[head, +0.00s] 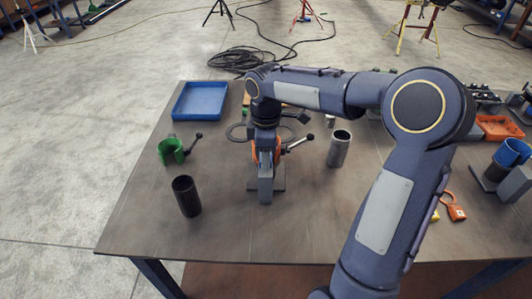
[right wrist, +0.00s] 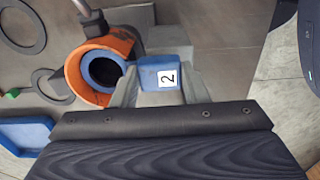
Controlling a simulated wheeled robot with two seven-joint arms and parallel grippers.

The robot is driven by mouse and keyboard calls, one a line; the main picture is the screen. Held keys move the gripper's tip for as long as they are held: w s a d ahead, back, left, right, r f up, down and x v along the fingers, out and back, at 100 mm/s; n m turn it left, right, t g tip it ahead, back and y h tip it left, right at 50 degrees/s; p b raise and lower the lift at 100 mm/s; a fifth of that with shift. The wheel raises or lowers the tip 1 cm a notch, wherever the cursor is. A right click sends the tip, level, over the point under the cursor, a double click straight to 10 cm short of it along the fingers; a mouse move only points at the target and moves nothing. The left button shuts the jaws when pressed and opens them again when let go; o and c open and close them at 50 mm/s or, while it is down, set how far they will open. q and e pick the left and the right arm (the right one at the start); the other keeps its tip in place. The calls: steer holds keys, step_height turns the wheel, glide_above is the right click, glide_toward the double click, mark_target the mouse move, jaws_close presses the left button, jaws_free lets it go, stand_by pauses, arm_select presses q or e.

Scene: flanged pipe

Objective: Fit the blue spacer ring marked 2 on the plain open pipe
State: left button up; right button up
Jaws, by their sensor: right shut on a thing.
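My right gripper (head: 265,152) reaches down at mid-table and hides most of what it holds. In the right wrist view, my right gripper (right wrist: 156,82) is shut on a blue block marked 2 (right wrist: 149,78), part of the blue spacer ring. A blue round opening (right wrist: 104,72) shows inside an orange clamp (right wrist: 122,47), left of the fingers. Whether the ring is seated on a pipe there, I cannot tell. The orange clamp also shows in the head view (head: 277,152). A dark open pipe (head: 186,197) and a grey open pipe (head: 339,149) stand upright apart from it. My left gripper is not in view.
A green clamp (head: 171,151) with a lever lies at the left. A blue tray (head: 200,118) is at the back left. Flat dark rings (right wrist: 20,25) lie beside the orange clamp. A blue ring piece (head: 513,152) and an orange tray (head: 500,128) are at the right.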

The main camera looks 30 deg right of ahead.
steer(key=shift+f, duration=0.25)
steer(key=shift+f, duration=0.2)
steer(key=o, duration=1.1)
steer(key=shift+o, duration=0.2)
step_height(320, 180, up, 8)
steer(key=shift+f, duration=0.2)
step_height(320, 180, up, 9)
steer(key=p, duration=0.9)
steer(key=shift+r, duration=0.1)
